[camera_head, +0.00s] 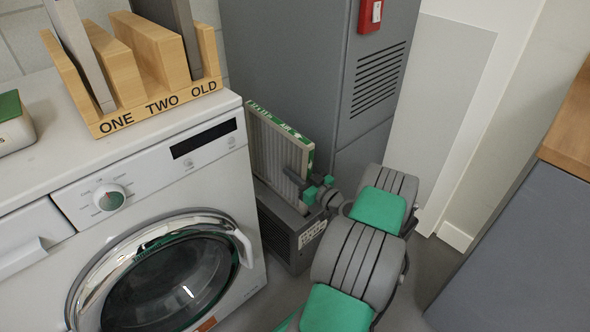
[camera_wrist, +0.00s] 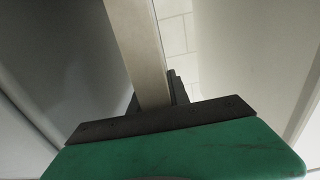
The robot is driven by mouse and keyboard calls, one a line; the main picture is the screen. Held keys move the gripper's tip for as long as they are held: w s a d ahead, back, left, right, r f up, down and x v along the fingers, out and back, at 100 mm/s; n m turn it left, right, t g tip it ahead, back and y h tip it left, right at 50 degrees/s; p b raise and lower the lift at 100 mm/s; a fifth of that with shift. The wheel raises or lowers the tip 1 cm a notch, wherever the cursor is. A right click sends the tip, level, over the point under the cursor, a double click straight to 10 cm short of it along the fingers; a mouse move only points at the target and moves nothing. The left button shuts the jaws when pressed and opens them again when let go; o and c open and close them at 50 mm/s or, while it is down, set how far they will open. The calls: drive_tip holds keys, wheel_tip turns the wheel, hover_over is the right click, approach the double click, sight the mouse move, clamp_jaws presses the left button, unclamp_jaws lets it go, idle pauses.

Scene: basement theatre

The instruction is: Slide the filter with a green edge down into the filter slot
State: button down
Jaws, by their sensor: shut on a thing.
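The filter with a green edge (camera_head: 269,157) stands upright, its pleated grey face towards me, between the washing machine and the tall grey cabinet. My gripper (camera_head: 306,188) is shut on the filter's right side. The filter slot's dark grey housing (camera_head: 287,238) is below it, near the floor. The filter's lower end meets the top of this housing; how deep it sits I cannot tell. In the wrist view the filter's pale edge (camera_wrist: 137,45) runs up from between the fingers (camera_wrist: 152,98). The slot opening itself is hidden.
The washing machine (camera_head: 150,215) stands close on the left, with a wooden rack marked ONE, TWO, OLD (camera_head: 155,107) on top. The tall grey cabinet (camera_head: 290,60) is behind. A grey unit with a wooden top (camera_head: 530,240) stands at the right.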

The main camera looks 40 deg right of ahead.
drive_tip(key=shift+f+b, duration=1.7)
drive_tip(key=shift+f, duration=0.7)
drive_tip(key=c, duration=1.1)
unclamp_jaws()
drive_tip(key=shift+r, duration=0.1)
drive_tip(key=shift+c, duration=0.2)
